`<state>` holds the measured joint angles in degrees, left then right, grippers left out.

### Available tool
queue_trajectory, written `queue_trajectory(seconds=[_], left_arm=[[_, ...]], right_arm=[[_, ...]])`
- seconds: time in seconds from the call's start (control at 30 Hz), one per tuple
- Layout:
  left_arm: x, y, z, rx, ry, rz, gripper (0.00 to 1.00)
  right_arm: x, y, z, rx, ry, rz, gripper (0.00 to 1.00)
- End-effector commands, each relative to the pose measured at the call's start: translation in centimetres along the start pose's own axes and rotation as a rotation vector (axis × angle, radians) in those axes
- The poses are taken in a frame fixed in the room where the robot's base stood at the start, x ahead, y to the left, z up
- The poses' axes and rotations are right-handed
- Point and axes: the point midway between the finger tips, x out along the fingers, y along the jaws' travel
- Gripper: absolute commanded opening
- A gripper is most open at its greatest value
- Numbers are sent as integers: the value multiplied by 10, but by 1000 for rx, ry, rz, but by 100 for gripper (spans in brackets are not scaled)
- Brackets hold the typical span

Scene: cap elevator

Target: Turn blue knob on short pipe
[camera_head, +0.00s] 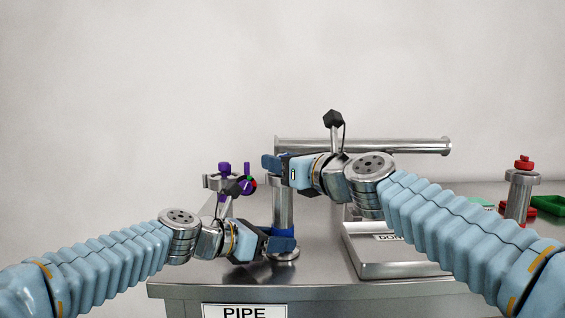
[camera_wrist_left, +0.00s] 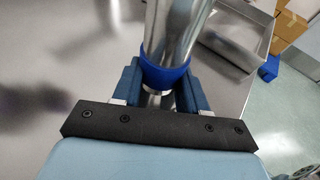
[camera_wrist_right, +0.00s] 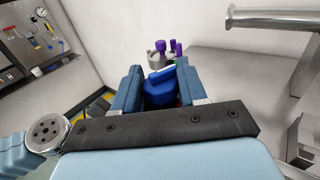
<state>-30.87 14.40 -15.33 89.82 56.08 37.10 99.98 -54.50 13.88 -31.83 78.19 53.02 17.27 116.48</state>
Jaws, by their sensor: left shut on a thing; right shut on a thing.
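The short pipe (camera_head: 283,205) stands upright on the metal table, with a blue ring (camera_wrist_left: 165,70) around its lower part. My left gripper (camera_head: 281,243) is shut on the short pipe low down, its fingers on both sides at the blue ring. My right gripper (camera_head: 271,163) is at the top of the short pipe. In the right wrist view the blue knob (camera_wrist_right: 158,93) sits between its fingers, and the gripper is shut on it. In the head view the knob is hidden behind the right gripper.
A long horizontal pipe (camera_head: 405,146) is behind my right arm. A stand with purple knobs (camera_head: 224,168) is at left. A metal block (camera_head: 390,266) is right of the short pipe. A red-capped cylinder (camera_head: 519,198) and a green tray (camera_head: 549,204) are at far right.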

Motion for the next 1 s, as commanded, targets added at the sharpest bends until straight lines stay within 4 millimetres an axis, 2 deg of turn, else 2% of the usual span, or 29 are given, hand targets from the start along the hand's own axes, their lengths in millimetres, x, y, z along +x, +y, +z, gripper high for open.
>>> queue_trajectory(seconds=[0.23, 0.27, 0.37, 0.63, 0.77, 0.87, 1.0], left_arm=[[-1, 0, 2, 1, -4, 0, 25], [-1, 0, 2, 1, -4, 0, 25], [-1, 0, 2, 1, -4, 0, 25], [-1, 0, 2, 1, -4, 0, 25], [-1, 0, 2, 0, -3, 0, 25], [-1, 0, 2, 0, -3, 0, 25], [-1, 0, 2, 0, -3, 0, 25]], right_arm=[[0, 0, 0, 1, 0, -1, 11], [0, 0, 0, 1, 0, -1, 45], [0, 0, 0, 1, 0, -1, 60], [0, 0, 0, 1, 0, 0, 62], [-8, 0, 1, 2, -1, 0, 62], [-25, 0, 2, 3, -3, 1, 62], [-60, 0, 2, 3, -4, 3, 62]])
